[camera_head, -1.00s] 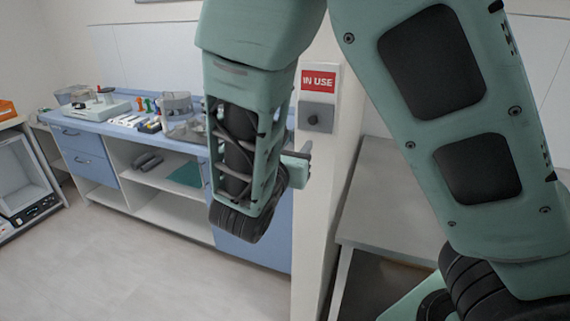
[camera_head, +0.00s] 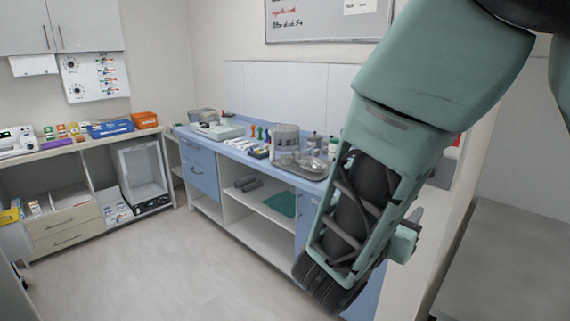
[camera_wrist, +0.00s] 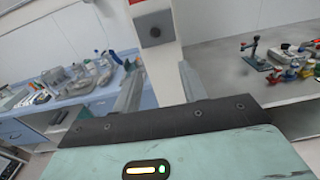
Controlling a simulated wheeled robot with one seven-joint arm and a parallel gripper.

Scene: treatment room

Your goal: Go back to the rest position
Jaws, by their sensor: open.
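My gripper (camera_wrist: 159,82) shows in the wrist view with its two grey fingers spread apart and nothing between them. It points toward a white pillar with a dark round knob on a grey box (camera_wrist: 154,29). In the head view, my green arm hangs at the right, and the gripper is mostly hidden behind its lower link.
A blue-fronted counter (camera_head: 202,160) with jars and a metal tray (camera_head: 300,168) stands behind my arm. A second counter (camera_head: 85,142) at the left holds an orange bin (camera_head: 144,120). A grey worktop (camera_head: 510,262) is at the right. The floor (camera_head: 165,270) is clear at centre left.

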